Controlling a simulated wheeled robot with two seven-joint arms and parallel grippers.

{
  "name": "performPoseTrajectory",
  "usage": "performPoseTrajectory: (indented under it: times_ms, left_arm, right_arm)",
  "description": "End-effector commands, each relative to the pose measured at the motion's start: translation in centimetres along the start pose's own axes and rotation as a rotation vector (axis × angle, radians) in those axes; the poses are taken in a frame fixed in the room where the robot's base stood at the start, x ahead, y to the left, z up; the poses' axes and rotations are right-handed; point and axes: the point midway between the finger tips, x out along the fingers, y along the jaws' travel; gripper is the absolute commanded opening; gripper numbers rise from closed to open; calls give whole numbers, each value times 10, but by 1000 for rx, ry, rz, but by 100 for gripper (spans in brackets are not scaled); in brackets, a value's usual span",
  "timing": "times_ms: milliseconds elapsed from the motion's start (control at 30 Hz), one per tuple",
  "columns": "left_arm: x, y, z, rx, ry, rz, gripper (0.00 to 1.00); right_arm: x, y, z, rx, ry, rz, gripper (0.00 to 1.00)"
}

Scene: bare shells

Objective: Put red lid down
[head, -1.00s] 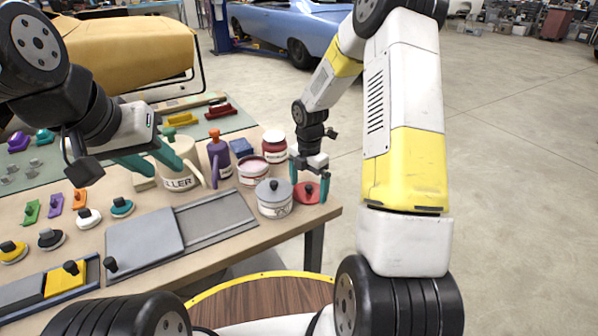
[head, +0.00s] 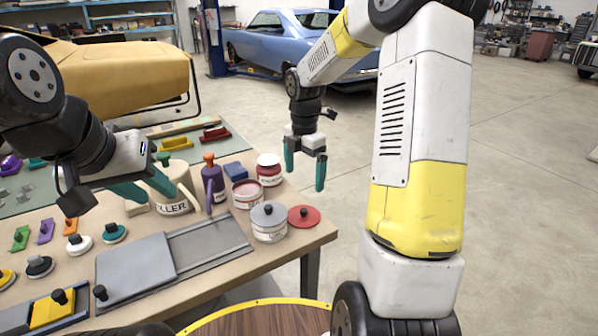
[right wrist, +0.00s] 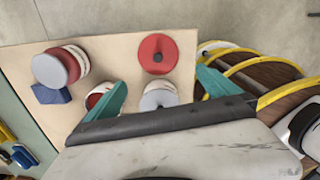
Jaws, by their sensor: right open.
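The red lid (head: 304,217), a flat disc with a dark knob, lies knob up on the table near its right corner, beside the grey-lidded tin (head: 269,224). My right gripper (head: 305,172) is open and empty, above and behind the lid. In the right wrist view, the red lid (right wrist: 158,54) lies on the bare tabletop beyond the two spread teal fingers (right wrist: 160,92), clear of them. My left gripper (head: 163,190) hangs in front of the FILLER tin (head: 172,206); its teal fingers are apart, with nothing visible held between them.
A grey sliding panel (head: 135,268) lies in front. Open floor lies right of the table.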

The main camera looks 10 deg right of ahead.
Motion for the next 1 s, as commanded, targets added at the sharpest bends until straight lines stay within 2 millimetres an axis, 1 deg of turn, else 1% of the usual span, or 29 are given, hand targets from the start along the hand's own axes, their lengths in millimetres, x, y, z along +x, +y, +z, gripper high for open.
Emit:
performPoseTrajectory:
  times_ms: [33,67,167,200,267,300,433,500,600,700,833,1000]
  left_arm:
    - [0,0,0,0,0,0,36]
    - [0,0,0,0,0,0,36]
    - [0,0,0,0,0,0,36]
    - [0,0,0,0,0,0,36]
    - [0,0,0,0,0,0,36]
    - [0,0,0,0,0,0,36]
    - [0,0,0,0,0,0,36]
    - [0,0,0,0,0,0,36]
    - [0,0,0,0,0,0,36]
    - [0,0,0,0,0,0,36]
    - [0,0,0,0,0,0,36]
    - [0,0,0,0,0,0,36]
  right_arm:
    - [-16,-6,-4,68,-15,20,100]
    - [-26,-11,-6,125,-23,34,100]
    - [-62,-33,-21,374,-39,98,100]
    - [-76,-44,-28,487,-38,130,100]
    - [-94,-61,-39,661,-26,177,100]
    - [-105,-72,-46,778,-12,210,100]
    - [-134,-110,-72,1149,73,315,100]
    - [-144,-130,-86,1344,143,364,100]
    - [-153,-155,-104,1590,260,413,100]
    - [-156,-173,-118,1779,372,435,100]
    - [-157,-186,-128,1927,472,438,100]
    - [-156,-190,-132,1982,510,434,100]
